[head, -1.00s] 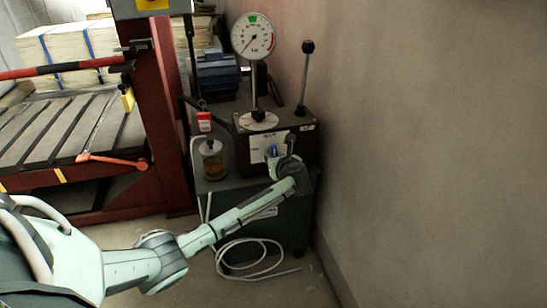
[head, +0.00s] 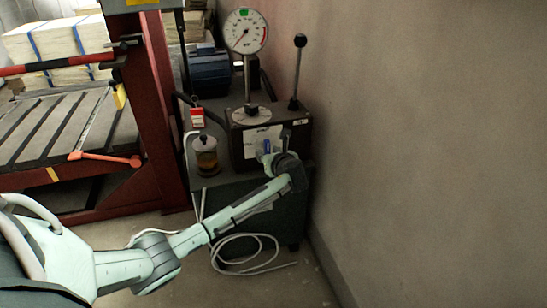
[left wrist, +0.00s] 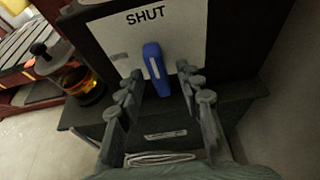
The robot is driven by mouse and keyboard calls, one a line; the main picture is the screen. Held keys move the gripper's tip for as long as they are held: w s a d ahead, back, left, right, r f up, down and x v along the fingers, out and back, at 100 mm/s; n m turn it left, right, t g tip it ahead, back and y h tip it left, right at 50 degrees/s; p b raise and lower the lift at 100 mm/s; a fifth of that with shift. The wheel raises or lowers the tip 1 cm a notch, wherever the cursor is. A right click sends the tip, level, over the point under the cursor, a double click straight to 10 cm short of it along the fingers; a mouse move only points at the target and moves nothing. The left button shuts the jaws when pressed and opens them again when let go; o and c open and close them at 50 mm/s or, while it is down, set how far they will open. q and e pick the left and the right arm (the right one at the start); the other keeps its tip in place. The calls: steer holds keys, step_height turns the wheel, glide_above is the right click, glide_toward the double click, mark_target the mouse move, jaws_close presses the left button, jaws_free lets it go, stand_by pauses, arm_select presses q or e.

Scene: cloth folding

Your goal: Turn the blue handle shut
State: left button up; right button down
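The blue handle (left wrist: 157,68) stands nearly upright, slightly tilted, on a white panel (left wrist: 110,32) with the word SHUT printed above it. In the head view the handle (head: 267,146) is small and partly covered by my left gripper (head: 272,150) at the dark box's front. In the left wrist view my left gripper (left wrist: 160,78) is open, with fingers on both sides of the handle. Gaps show between the fingers and the handle; I cannot tell whether the tips reach past its front. My right gripper is not in view.
The dark box (head: 292,134) carries a round gauge (head: 245,31) and a black-knobbed lever (head: 298,70). A jar of amber liquid (head: 206,155) stands left of it. A wall (head: 430,140) is close on the right. A pale hose (head: 247,268) lies on the floor.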

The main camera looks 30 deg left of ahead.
arm_select(q)
steer(key=v, duration=1)
steer(key=shift+s+d, duration=0.1)
steer(key=shift+d, duration=0.05)
